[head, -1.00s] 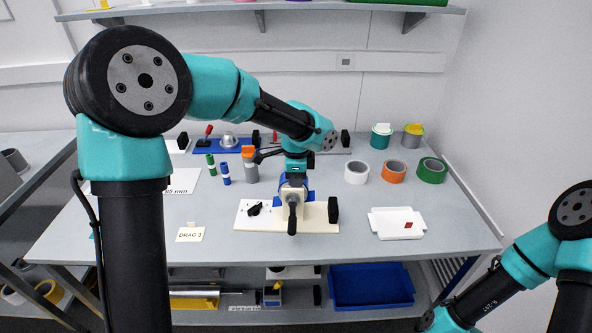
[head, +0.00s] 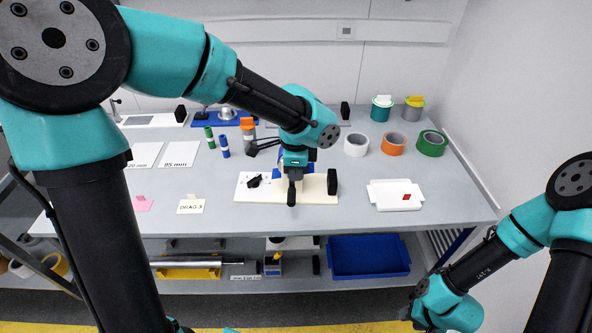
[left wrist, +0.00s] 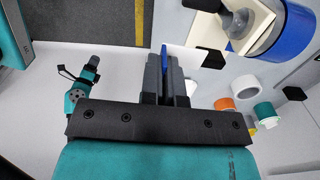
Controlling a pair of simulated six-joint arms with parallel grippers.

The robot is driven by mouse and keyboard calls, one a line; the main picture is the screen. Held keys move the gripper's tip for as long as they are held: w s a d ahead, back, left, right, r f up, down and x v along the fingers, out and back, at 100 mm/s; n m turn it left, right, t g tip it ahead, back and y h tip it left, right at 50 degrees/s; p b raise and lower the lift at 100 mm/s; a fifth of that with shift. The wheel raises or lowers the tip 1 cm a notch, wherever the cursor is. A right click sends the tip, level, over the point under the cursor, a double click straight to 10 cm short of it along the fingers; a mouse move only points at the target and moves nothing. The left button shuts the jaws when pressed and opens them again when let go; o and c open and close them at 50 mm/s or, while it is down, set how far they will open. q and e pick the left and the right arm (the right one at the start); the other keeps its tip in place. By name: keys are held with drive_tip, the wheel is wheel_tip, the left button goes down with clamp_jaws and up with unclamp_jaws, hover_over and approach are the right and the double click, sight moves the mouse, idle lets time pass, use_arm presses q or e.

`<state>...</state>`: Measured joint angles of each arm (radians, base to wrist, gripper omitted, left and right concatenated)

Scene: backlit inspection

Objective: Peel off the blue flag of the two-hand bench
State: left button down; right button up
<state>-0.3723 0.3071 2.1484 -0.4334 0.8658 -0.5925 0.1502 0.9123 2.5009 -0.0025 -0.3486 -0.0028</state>
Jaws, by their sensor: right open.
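The two-hand bench is a cream board (head: 262,190) on the table, with a black knob at its left, a black block at its right and a dark lever in the middle. In the left wrist view, its cream plate with the lever (left wrist: 237,20) sits on a blue body (left wrist: 292,28). My left gripper (left wrist: 164,72) is shut on a thin blue flag (left wrist: 164,55), seen edge-on between its fingers. In the head view my left arm hides this flag and part of the bench. My right gripper (head: 412,314) is open, low at the right, apart from the bench; its fingers barely show.
Tape rolls, white (head: 356,145), orange (head: 393,144) and green (head: 432,143), stand right of the bench. A white tray (head: 395,195) with a red square lies in front of them. A DRAG 3 card (head: 191,206) lies left. A blue bin (head: 368,257) sits on the shelf below.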

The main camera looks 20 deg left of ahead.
use_arm(q)
drive_tip(key=shift+r, duration=2.5)
idle(0.4)
idle(0.6)
